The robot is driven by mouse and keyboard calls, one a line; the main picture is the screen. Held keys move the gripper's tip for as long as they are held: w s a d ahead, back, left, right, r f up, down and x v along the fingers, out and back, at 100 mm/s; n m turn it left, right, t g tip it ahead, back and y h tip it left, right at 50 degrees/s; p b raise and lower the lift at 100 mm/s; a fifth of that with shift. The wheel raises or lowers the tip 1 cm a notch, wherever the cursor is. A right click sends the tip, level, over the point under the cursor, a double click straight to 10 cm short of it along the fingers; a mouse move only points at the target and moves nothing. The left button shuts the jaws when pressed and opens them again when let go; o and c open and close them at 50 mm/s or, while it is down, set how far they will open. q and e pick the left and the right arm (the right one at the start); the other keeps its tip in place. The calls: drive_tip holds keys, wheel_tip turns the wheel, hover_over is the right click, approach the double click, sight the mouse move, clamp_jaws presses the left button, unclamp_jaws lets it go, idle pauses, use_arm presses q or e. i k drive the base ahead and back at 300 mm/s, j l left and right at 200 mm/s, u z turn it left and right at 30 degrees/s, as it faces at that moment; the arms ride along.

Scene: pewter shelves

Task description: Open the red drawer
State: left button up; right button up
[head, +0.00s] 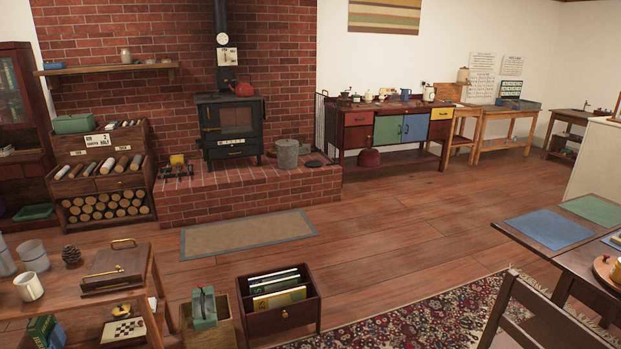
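A wooden sideboard (392,157) with coloured fronts stands against the white wall, right of the stove. A red drawer front (358,118) is at its upper left and looks closed. A darker red front (357,137) is directly below it. A green door (388,130), a blue door (415,127) and a yellow drawer front (441,114) are to the right. Handles are too small to make out clearly. Neither of my grippers is in view.
Open wood floor (400,215) lies before the sideboard. A brick hearth (250,195) with a black stove (231,125) is left of it. A table (585,255) and chair (540,315) are at right. A low table (75,300) and file box (283,316) are nearer.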

sight(364, 118)
drive_tip(key=i+z, duration=0.25)
drive_tip(key=i, duration=0.25)
drive_tip(key=i+z, duration=0.25)
drive_tip(key=i, duration=0.3)
drive_tip(key=i+j+z, duration=0.25)
drive_tip(key=i, duration=0.25)
drive_tip(key=i+j+z, duration=0.25)
drive_tip(key=i, duration=0.25)
drive_tip(key=i+l, duration=0.15)
drive_tip(key=i, duration=0.9)
drive_tip(key=i+l, duration=0.15)
drive_tip(key=i, duration=0.85)
drive_tip(key=i+l, duration=0.15)
drive_tip(key=i, duration=1.45)
drive_tip(key=i+l+u, duration=0.1)
drive_tip(key=i, duration=0.5)
drive_tip(key=i+l+u, duration=0.1)
drive_tip(key=i, duration=0.45)
drive_tip(key=i+l, duration=0.2)
drive_tip(key=i, duration=0.35)
drive_tip(key=i+l+u, duration=0.1)
drive_tip(key=i, duration=0.45)
drive_tip(key=i+l+u, duration=0.2)
drive_tip(key=i, duration=0.25)
drive_tip(key=l, duration=0.1)
